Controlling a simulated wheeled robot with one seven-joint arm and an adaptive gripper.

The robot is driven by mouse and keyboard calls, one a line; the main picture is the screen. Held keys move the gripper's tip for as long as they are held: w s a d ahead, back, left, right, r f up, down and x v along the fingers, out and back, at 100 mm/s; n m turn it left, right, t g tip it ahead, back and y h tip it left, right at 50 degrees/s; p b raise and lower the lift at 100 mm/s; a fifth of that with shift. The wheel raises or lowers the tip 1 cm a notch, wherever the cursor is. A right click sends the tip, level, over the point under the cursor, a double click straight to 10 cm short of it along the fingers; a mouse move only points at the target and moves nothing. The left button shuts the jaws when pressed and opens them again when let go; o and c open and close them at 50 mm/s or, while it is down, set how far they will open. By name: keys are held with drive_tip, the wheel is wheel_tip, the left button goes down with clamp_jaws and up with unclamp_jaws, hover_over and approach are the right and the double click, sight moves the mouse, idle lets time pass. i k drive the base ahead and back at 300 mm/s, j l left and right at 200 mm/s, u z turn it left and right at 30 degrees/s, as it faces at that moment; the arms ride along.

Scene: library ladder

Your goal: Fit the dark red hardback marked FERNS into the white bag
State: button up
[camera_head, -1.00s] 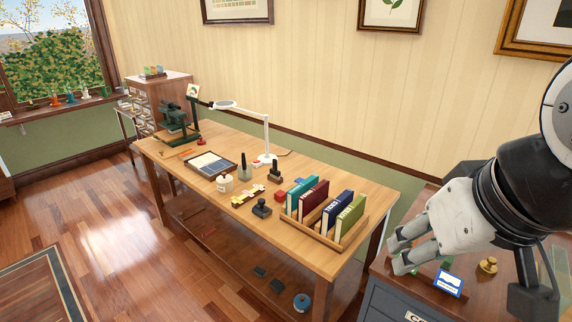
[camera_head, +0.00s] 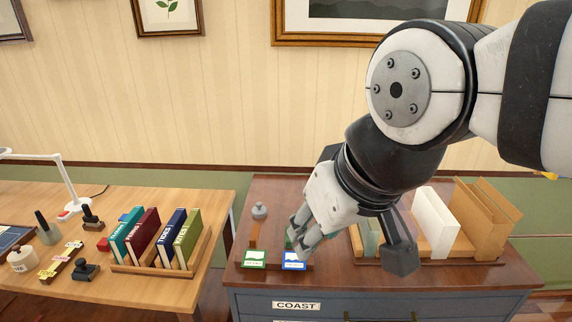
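The dark red hardback (camera_head: 141,237) stands in a wooden rack (camera_head: 150,270) on the workbench at left, between a teal book and a dark blue one. Its spine lettering is too small to read surely. The white bag (camera_head: 437,220) stands upright in a holder on the blue cabinet at right; its opening is not clearly visible. My gripper (camera_head: 306,241) is over the cabinet top, between the book rack and the white bag, pointing down and left. Its fingers look apart and empty. My arm hides part of the bag holder.
A green book (camera_head: 187,238) ends the rack's row. Brown bags (camera_head: 485,215) stand right of the white one. Green (camera_head: 255,259) and blue (camera_head: 293,261) cards stand at the cabinet's front edge near my gripper. A gap separates workbench and cabinet. Stampers and a lamp (camera_head: 66,190) stand farther left.

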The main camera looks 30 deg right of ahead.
sight(439, 226)
drive_tip(key=l+z, duration=0.1)
drive_tip(key=z, duration=1.35)
drive_tip(key=u, duration=1.9)
drive_tip(key=j+u, duration=0.1)
drive_tip(key=i+j+z, duration=0.3)
drive_tip(key=i+j, duration=0.15)
drive_tip(key=j, duration=0.2)
drive_tip(key=i+j+z, duration=0.15)
drive_tip(key=j, duration=0.2)
drive_tip(key=i+j+z, duration=0.3)
drive_tip(key=j, duration=0.5)
drive_tip(key=i+j+z, duration=0.15)
drive_tip(key=j, duration=0.25)
drive_tip(key=i, duration=0.1)
